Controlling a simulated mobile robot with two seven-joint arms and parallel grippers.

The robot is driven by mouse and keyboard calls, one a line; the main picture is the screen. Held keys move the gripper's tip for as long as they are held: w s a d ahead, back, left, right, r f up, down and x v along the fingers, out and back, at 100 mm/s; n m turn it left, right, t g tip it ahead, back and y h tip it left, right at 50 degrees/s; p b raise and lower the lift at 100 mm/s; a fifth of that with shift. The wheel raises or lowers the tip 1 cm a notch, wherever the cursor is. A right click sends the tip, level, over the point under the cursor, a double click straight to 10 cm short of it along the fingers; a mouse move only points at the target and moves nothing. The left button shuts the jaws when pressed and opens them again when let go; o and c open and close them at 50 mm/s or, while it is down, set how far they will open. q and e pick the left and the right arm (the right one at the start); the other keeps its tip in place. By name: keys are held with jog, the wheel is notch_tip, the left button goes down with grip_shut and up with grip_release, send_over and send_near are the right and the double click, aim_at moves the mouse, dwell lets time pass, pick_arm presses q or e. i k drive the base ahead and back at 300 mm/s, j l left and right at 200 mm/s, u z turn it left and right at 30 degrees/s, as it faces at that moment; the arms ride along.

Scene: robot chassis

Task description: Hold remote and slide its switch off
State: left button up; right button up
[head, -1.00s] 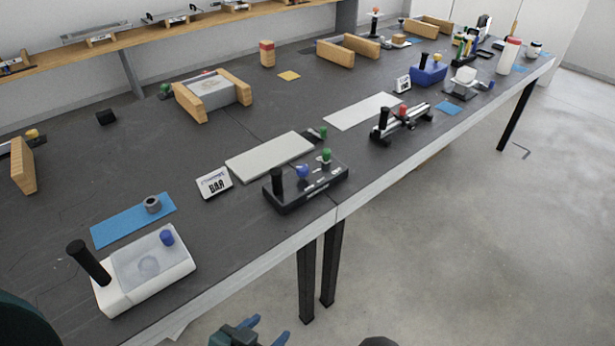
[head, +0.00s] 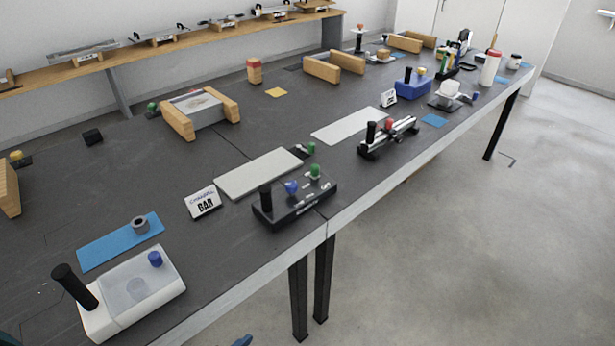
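A black box (head: 318,192), which looks like the remote, lies near the table's front edge at mid-picture. It has an upright black handle (head: 266,197), a blue knob (head: 291,187), a green knob (head: 315,171) and small white markings on top. The markings are too small to read surely, and I cannot tell which part is the switch. Only a blue fingertip (head: 242,341), seemingly of my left gripper, shows at the bottom edge, below the table and well apart from the box. The rest of that gripper is out of frame. My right gripper is not in view.
A white box with a black handle (head: 112,318) stands at the near left, by a blue mat (head: 100,254). A sign (head: 203,202) and grey plate (head: 262,172) lie behind the black box. A rail device (head: 402,131) stands to its right. Open floor lies in front.

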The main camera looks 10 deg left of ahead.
aim_at(314, 168)
jog(key=i+l+u, duration=0.1)
jog(key=u, duration=1.6)
jog(key=i+l, duration=0.1)
jog(key=l, duration=0.45)
jog(key=i+l, duration=0.1)
jog(key=l, duration=0.45)
